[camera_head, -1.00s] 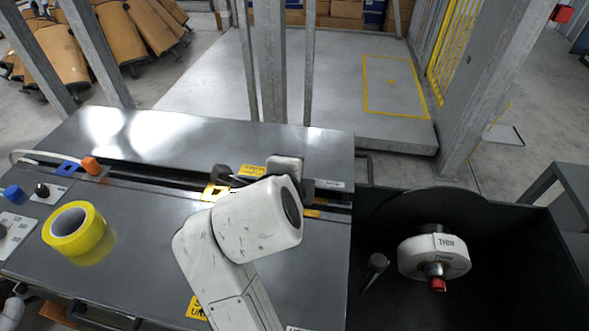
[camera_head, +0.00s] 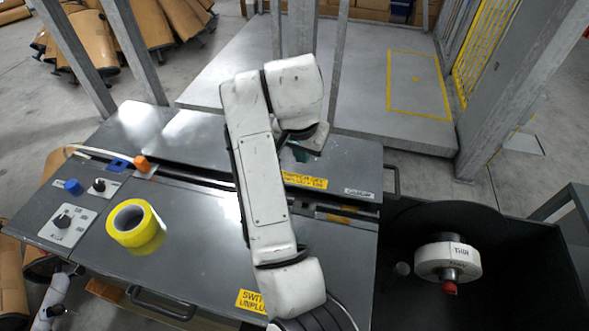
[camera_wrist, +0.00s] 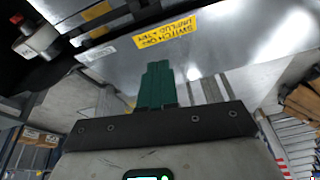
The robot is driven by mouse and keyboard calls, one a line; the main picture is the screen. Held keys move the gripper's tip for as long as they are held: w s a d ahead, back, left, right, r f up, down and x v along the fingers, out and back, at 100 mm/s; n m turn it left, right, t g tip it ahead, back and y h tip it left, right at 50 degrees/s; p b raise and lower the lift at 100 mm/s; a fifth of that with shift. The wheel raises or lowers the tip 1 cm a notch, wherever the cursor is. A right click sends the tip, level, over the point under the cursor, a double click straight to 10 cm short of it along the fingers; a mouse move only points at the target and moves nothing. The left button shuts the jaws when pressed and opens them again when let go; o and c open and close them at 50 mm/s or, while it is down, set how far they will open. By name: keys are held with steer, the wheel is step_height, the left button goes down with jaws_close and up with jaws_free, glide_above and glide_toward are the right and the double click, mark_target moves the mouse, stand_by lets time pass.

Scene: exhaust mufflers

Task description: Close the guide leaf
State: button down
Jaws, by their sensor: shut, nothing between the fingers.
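The steel bench top has a far leaf (camera_head: 190,134) and a near panel (camera_head: 190,225), with a dark slot between them. I take the far leaf to be the guide leaf; its small white label is too small to read. It carries a yellow label near its front edge. My gripper (camera_head: 301,153) is over the far leaf's right part, mostly hidden behind my arm; a bit of green fingertip shows. In the wrist view my gripper's green fingers (camera_wrist: 156,84) are shut together and empty, overlapping the edge of a shiny panel (camera_wrist: 230,42) with a yellow label. Contact cannot be told.
A yellow tape roll (camera_head: 135,223) lies on the near panel. A control plate with knobs (camera_head: 67,218) is at the left. A black bin (camera_head: 520,290) at the right holds a white roll marked THIN (camera_head: 447,262). Grey posts (camera_head: 301,30) stand behind the bench.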

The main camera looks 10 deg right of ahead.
steer(key=n, duration=0.1)
glide_toward(303, 186)
steer(key=shift+n+g, duration=0.3)
steer(key=x, duration=0.5)
steer(key=shift+w+f+b, duration=0.1)
steer(key=shift+w+b, duration=0.3)
steer(key=shift+w, duration=0.05)
steer(key=shift+f, duration=0.65)
steer(key=shift+s, duration=0.1)
steer(key=shift+s+f+t, duration=0.15)
steer(key=shift+f+t, duration=0.25)
steer(key=shift+f, duration=0.45)
steer(key=shift+r, duration=0.1)
